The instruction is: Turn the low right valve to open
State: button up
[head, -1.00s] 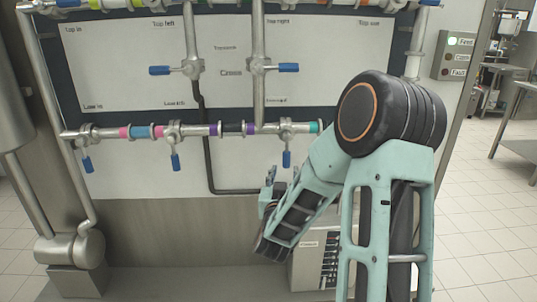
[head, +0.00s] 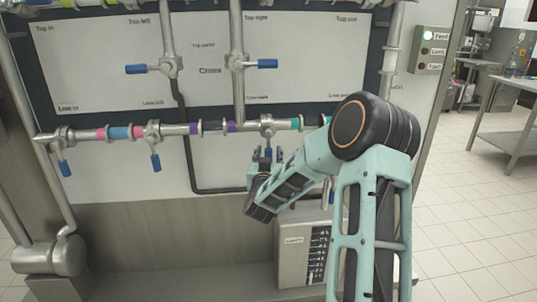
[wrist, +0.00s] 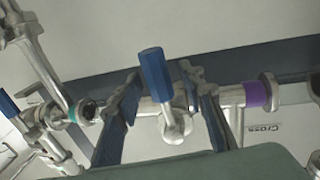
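The low right valve (head: 267,127) is on the lower horizontal pipe, and its blue handle hangs down, across the pipe. In the wrist view, which is turned over, the blue handle (wrist: 153,75) points up from the round metal valve body (wrist: 174,127). My gripper (head: 265,158) is at this valve. In the wrist view its two dark blue fingers (wrist: 166,105) are apart, one on each side of the valve and handle. A gap shows between the handle and the right finger; contact on the left side is unclear.
The low left valve (head: 153,133) and low in valve (head: 58,142) also have handles hanging down. Two upper valves (head: 170,67) and (head: 238,63) have sideways handles. A dark bent pipe (head: 190,165) runs below. A control box (head: 303,258) stands under my forearm.

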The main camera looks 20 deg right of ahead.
grip_shut()
